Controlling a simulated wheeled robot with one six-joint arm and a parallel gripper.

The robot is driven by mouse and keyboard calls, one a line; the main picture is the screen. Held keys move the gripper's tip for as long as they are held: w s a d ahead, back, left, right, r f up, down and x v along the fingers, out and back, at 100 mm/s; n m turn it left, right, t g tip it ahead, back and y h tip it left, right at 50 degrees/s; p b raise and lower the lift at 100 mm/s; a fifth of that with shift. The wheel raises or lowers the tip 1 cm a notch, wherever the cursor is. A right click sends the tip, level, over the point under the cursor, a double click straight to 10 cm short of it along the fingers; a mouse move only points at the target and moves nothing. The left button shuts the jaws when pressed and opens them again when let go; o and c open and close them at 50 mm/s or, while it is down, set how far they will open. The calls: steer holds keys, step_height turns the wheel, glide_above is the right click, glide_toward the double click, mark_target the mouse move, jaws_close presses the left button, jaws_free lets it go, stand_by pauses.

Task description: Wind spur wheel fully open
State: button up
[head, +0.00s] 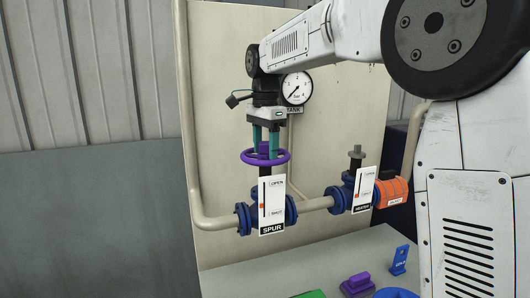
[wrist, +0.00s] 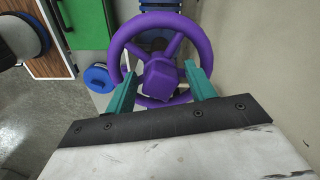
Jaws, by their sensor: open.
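The SPUR plate (head: 271,205) has an OPEN-to-SHUT scale, with a small orange mark low, near SHUT.
A pressure gauge (head: 296,88) is on the panel behind my gripper. Purple and blue parts lie on the bench (head: 235,283) below.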

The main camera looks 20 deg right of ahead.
steer(key=m, duration=0.7)
steer(key=shift+m, duration=0.4)
steer(key=c, duration=0.8)
steer(key=n, duration=0.8)
steer(key=shift+n, duration=0.4)
steer(key=n, duration=0.2)
steer(key=shift+n, duration=0.4)
steer(key=n, duration=0.4)
steer(key=shift+n, duration=0.3)
steer(key=n, duration=0.3)
steer(key=shift+n, duration=0.4)
